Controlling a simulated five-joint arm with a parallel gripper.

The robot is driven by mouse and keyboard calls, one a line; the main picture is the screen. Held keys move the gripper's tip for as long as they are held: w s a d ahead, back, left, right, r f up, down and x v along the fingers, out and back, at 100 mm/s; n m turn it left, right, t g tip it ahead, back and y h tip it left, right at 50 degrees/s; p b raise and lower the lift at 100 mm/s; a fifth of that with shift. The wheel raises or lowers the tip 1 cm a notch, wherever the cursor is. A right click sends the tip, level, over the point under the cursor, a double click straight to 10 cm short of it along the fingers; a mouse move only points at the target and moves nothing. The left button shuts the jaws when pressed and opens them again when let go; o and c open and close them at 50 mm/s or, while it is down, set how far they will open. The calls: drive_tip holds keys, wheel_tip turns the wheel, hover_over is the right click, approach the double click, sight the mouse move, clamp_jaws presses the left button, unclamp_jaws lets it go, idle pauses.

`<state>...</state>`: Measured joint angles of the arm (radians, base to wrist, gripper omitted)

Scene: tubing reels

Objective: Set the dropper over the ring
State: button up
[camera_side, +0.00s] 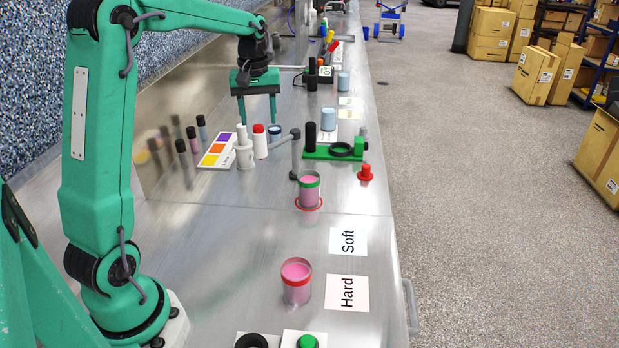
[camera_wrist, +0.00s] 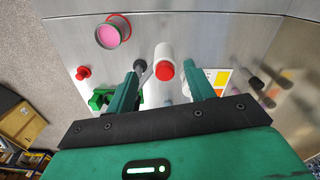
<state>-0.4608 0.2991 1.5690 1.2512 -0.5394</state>
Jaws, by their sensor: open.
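My gripper (camera_side: 257,122) hangs open and empty, fingers pointing down. A white bottle with a narrow top (camera_side: 244,151), which looks like the dropper, stands upright on the bench below it. A white bottle with a red cap (camera_side: 260,143) stands beside it; in the wrist view its red cap (camera_wrist: 165,71) appears between my open fingers (camera_wrist: 163,75). A red ring (camera_side: 319,207) lies around the base of a pink cup with a green band (camera_side: 309,185), also in the wrist view (camera_wrist: 108,37).
A red-banded pink cup (camera_side: 296,283) and Soft (camera_side: 361,242) and Hard (camera_side: 361,295) labels are nearer the camera.

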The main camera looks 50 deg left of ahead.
sight(258, 132)
drive_tip(key=shift+w+a+f+n, duration=0.15)
drive_tip(key=shift+a+f, duration=0.1)
drive_tip(key=shift+a, duration=0.15)
drive_tip(key=shift+w+a+f+n, duration=0.1)
drive_tip(key=shift+a+f+n, duration=0.1)
drive_tip(key=shift+a, duration=0.15)
drive_tip(key=shift+f, duration=3.9)
clamp_jaws()
